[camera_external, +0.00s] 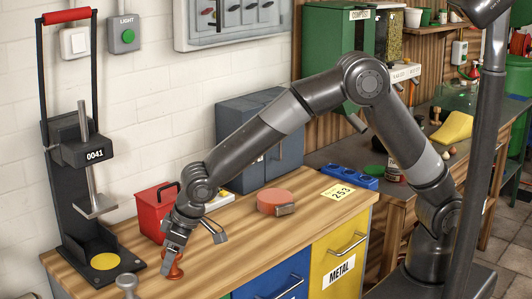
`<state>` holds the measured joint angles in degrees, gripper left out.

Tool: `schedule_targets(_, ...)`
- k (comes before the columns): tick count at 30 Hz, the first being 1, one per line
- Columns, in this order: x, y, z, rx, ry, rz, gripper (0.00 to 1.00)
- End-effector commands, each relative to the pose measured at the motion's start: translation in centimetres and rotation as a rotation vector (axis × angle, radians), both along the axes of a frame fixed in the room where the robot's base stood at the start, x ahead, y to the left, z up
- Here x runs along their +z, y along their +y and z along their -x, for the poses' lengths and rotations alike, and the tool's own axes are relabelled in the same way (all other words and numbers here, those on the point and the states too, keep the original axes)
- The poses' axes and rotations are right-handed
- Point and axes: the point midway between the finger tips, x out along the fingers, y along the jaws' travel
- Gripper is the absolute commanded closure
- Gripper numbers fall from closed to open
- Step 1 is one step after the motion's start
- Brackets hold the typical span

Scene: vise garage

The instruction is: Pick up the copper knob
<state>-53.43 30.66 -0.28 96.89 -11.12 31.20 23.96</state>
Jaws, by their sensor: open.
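The copper knob (175,273) is a small reddish-brown piece at the front edge of the wooden bench, left of centre in the outside view. My gripper (194,252) is open, with its fingers spread wide. Its left finger overlaps the knob in the picture and hides part of it. The right finger is up and to the right of the knob, apart from it. I cannot tell whether the left finger touches the knob.
A grey knob (127,283) stands left of the copper one. A black press (75,195) rises at the left. A red box (152,207) is behind my gripper. A round reddish object (274,200) lies farther right. The bench top (262,232) between is clear.

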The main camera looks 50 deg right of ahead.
Motion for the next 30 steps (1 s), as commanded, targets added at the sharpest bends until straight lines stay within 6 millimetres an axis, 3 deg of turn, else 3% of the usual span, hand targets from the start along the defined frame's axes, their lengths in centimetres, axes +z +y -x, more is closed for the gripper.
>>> schedule_targets(5,0.04,0.01,-0.01,0.0,-0.001,-0.001,0.3)
schedule_targets(24,0.08,0.0,0.0,0.0,-0.001,-0.001,0.82)
schedule_targets(30,0.14,0.02,-0.02,0.0,-0.002,-0.001,0.82)
